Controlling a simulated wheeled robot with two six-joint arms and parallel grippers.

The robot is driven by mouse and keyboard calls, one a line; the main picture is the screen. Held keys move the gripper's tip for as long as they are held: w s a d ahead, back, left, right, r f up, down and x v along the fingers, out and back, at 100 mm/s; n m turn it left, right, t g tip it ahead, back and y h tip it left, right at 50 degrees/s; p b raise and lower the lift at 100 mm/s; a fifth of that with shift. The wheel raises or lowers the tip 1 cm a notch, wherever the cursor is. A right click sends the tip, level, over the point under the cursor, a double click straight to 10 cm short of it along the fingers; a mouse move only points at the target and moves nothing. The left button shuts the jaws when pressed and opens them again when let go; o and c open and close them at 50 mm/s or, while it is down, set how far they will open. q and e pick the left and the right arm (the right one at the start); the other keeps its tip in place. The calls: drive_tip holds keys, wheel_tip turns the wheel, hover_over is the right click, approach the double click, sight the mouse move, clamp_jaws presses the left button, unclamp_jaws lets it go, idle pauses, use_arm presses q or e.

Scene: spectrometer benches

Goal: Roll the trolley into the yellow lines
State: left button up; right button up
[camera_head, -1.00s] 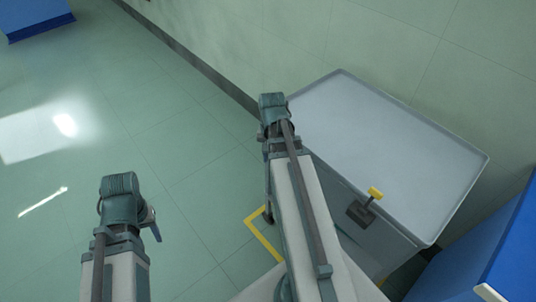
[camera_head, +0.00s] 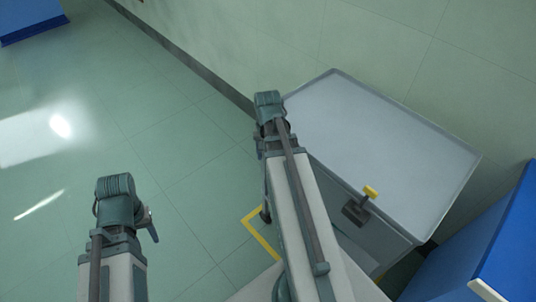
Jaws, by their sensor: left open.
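The trolley (camera_head: 375,130) is a grey box with a flat, rimmed top, standing close to the wall on the right. A small yellow-topped handle on a dark bracket (camera_head: 357,209) sticks out from its near side. A corner of the yellow lines (camera_head: 262,236) shows on the floor at the trolley's near left, partly covered by my right arm. My left gripper (camera_head: 148,224) shows only in small part beside my left arm, over open floor, well apart from the trolley; it is open. My right arm crosses in front of the trolley's left edge; its gripper is hidden.
A blue cabinet (camera_head: 480,245) stands close to the trolley at the lower right. Another blue object (camera_head: 32,20) is far off at the upper left. The wall (camera_head: 300,45) runs behind the trolley. The floor (camera_head: 110,110) on the left is clear.

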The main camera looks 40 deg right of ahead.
wheel_tip(320, 180, up, 13)
drive_tip(key=p, duration=1.2)
drive_tip(key=shift+d, duration=0.1)
drive_tip(key=s+a+n, duration=0.1)
drive_tip(key=a+n, duration=0.6)
drive_tip(key=a, duration=0.9)
drive_tip(key=s+a+n+h, duration=0.1)
drive_tip(key=a+n, duration=0.6)
drive_tip(key=a, duration=0.9)
drive_tip(key=shift+s+a+r+p, duration=0.15)
drive_tip(key=shift+s+r+p, duration=0.1)
drive_tip(key=shift+s+p, duration=0.25)
drive_tip(key=shift+s, duration=0.1)
